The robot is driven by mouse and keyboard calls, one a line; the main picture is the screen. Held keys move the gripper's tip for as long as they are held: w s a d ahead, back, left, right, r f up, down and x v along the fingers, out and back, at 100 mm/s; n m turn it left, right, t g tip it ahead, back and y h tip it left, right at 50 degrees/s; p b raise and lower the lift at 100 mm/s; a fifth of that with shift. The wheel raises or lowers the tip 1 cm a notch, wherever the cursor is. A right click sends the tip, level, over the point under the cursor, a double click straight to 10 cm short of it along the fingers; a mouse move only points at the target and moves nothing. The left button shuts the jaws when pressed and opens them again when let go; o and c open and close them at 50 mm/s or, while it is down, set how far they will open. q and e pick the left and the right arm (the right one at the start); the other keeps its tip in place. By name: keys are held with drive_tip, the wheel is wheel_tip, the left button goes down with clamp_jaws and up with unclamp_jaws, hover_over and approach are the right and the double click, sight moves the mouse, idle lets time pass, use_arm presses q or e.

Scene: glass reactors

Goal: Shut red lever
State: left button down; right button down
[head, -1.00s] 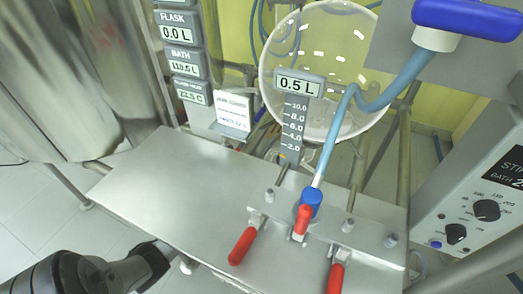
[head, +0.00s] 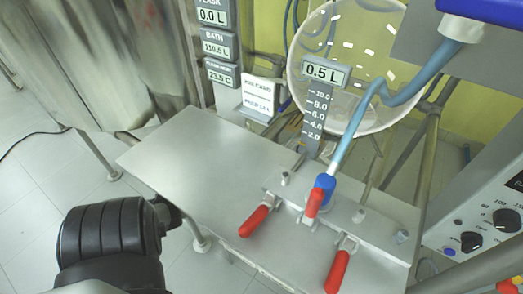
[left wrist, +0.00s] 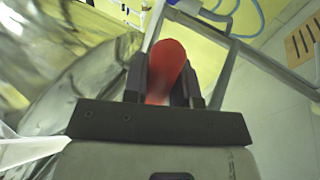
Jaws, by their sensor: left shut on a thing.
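In the left wrist view, my left gripper (left wrist: 164,78) is shut on a red lever handle (left wrist: 166,56), with a black finger on each side. In the head view, my left arm (head: 110,240) comes in at the lower left and reaches the metal table's left front edge; the fingers and the held handle are hidden there. Three other red-handled levers show on the bench fixture: a left one (head: 256,220), a middle one (head: 313,204) below a blue fitting, and a right one (head: 337,271). No gripper touches these three. My right gripper is out of view.
The metal table (head: 200,150) has a bare left half. A blue hose (head: 365,110) rises from the blue fitting (head: 324,184). A round glass vessel (head: 350,60) stands behind. A control box (head: 480,220) with knobs is at the right, and a shiny steel tank (head: 80,60) at the left.

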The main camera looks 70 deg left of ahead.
use_arm(q)
drive_tip(key=shift+f+m, duration=0.3)
drive_tip(key=shift+m, duration=0.1)
drive_tip(key=c, duration=0.9)
unclamp_jaws()
drive_tip(key=shift+s, duration=0.1)
drive_tip(key=shift+r, duration=0.15)
